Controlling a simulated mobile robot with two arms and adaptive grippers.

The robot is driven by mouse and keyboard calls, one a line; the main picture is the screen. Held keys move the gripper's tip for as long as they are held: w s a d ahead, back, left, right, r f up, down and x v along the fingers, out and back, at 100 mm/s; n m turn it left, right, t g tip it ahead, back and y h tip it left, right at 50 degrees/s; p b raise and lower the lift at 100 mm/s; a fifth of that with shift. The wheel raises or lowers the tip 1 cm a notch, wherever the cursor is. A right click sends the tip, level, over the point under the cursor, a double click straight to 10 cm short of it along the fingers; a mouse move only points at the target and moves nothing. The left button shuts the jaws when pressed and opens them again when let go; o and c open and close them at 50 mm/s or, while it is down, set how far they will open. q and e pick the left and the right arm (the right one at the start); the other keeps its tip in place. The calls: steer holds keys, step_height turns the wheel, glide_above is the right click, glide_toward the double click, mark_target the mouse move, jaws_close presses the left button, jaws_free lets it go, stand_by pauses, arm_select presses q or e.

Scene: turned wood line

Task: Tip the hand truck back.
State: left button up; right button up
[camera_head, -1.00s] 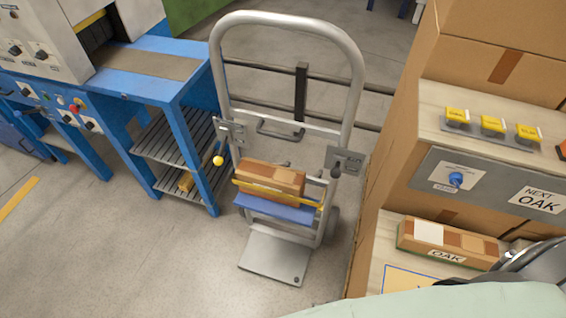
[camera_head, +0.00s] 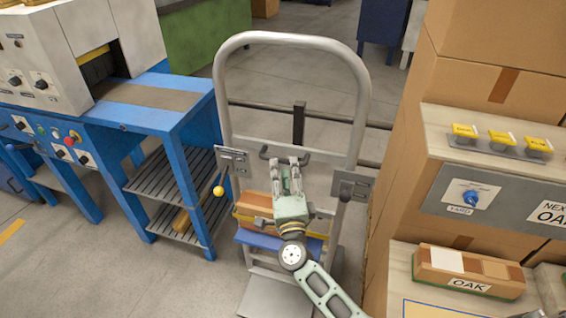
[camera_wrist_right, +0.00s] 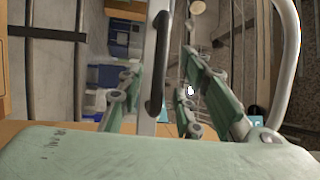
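The hand truck (camera_head: 358,110) stands upright on the floor, a grey tube frame with a toe plate (camera_head: 270,297) at its foot. A small dark grab handle (camera_head: 320,155) crosses its frame, and it also shows in the right wrist view (camera_wrist_right: 158,65). My right gripper (camera_head: 289,165) is in front of the frame at this handle. Its green fingers are apart, and in the wrist view the handle appears between them; contact cannot be told. A brown wood block (camera_head: 252,205) rides on the truck's blue ledge (camera_head: 258,240), partly hidden by my right arm. My left gripper is out of view.
A blue machine table (camera_head: 165,120) with a slatted lower shelf stands close on the left. Cardboard boxes (camera_head: 480,100) and a station with yellow buttons and an OAK block (camera_head: 470,270) stand close on the right. A dark rail (camera_head: 255,107) runs behind the truck.

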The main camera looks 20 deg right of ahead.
mark_target(283, 162)
steer(key=shift+x, duration=2.05)
steer(key=shift+c, duration=0.5)
jaws_close()
steer(key=shift+f, duration=0.1)
